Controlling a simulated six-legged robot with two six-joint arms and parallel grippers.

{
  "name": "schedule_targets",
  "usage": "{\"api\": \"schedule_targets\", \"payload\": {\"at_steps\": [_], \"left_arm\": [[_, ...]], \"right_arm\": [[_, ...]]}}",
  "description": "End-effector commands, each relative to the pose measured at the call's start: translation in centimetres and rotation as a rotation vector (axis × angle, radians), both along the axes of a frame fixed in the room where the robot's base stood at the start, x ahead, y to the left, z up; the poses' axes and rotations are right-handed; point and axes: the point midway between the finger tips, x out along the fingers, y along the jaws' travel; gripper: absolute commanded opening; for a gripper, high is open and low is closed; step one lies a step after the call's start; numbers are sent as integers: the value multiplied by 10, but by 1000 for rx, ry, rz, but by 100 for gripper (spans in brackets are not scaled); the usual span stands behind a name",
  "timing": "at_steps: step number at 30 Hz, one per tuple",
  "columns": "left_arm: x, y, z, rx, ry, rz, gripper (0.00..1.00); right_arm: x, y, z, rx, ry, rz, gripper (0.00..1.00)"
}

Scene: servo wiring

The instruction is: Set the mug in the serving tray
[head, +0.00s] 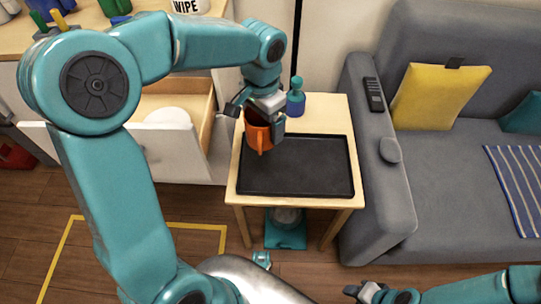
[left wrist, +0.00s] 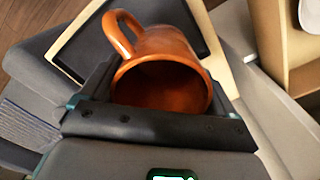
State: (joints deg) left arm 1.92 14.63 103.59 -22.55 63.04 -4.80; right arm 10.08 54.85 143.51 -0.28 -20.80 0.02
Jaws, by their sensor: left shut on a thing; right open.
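The orange mug (head: 258,137) is in my left gripper (head: 260,116), whose fingers close on it from either side. The mug is over the back left part of the black serving tray (head: 305,178), with its handle toward the front. I cannot tell whether its base touches the tray. In the left wrist view the mug (left wrist: 165,85) sits between the fingers, its open mouth facing the camera and its handle at upper left. The tray lies on a small wooden table. My right gripper (head: 364,290) is open and empty at the bottom edge, away from the table.
A blue and teal bottle (head: 296,98) stands on the table behind the tray. The grey sofa (head: 440,170), with a remote (head: 373,94) on its arm, is close on the right. An open drawer (head: 180,125) is at left. Most of the tray is clear.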

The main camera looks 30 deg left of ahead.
Motion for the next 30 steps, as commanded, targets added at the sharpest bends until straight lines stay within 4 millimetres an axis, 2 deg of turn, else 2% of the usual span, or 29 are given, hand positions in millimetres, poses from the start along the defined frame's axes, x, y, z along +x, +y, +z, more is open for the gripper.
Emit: {"api": "schedule_targets", "payload": {"at_steps": [1,3,11,18,30], "left_arm": [[-1,1,-19,1,4,1,47],[-1,1,-34,0,2,0,47],[0,0,-62,0,0,1,47],[1,-2,-106,0,1,0,47],[2,-3,-112,1,-2,1,47]], "right_arm": [[0,0,-9,0,0,0,43],[0,0,-14,0,0,0,43],[0,0,-22,0,0,0,43],[0,0,-38,0,0,0,43],[0,0,-39,0,0,0,43]]}}
